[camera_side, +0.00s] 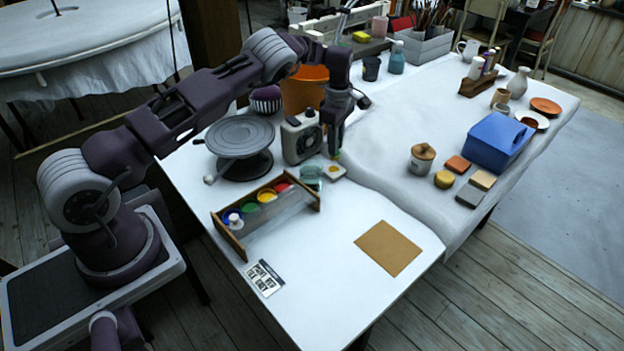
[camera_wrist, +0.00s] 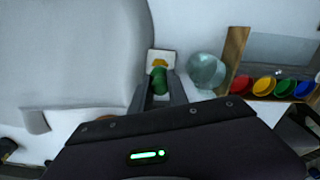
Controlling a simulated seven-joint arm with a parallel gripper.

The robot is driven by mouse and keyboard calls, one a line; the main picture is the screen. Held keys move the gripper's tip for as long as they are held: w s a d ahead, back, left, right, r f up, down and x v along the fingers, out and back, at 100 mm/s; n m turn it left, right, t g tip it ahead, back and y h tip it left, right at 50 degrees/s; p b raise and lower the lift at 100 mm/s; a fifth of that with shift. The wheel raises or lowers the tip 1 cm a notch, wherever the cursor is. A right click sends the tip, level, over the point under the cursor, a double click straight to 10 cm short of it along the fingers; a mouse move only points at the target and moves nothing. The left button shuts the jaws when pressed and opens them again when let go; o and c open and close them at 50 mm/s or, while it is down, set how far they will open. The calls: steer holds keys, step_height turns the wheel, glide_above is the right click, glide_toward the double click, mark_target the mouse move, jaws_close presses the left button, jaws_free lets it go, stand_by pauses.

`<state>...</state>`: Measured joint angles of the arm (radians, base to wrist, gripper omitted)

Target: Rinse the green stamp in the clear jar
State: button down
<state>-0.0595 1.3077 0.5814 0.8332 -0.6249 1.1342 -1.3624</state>
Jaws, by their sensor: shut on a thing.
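My gripper (camera_side: 334,151) is shut on the green stamp (camera_wrist: 158,80), which sits between the fingertips (camera_wrist: 160,88) in the wrist view. The stamp is over a small white square pad (camera_side: 333,171) with a yellow patch; the pad also shows in the wrist view (camera_wrist: 154,56). I cannot tell whether the stamp touches it. The clear jar (camera_side: 311,177) stands close beside the pad, to its left in the side view. In the wrist view the jar (camera_wrist: 206,70) is just right of the stamp, apart from it. Most of the stamp is hidden in the side view.
A wooden rack of paint pots (camera_side: 268,203) is in front of the jar. A grey box-shaped device (camera_side: 301,138) and a banding wheel (camera_side: 240,137) stand behind and left. A brown sheet (camera_side: 388,248) lies at front. A blue box (camera_side: 497,142) is on the right.

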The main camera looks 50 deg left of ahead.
mark_target(312, 163)
steer(key=s+r, duration=0.5)
steer(key=s, duration=0.4)
steer(key=shift+d+f, duration=0.1)
steer(key=shift+f, duration=3.7)
steer(key=shift+d, duration=0.1)
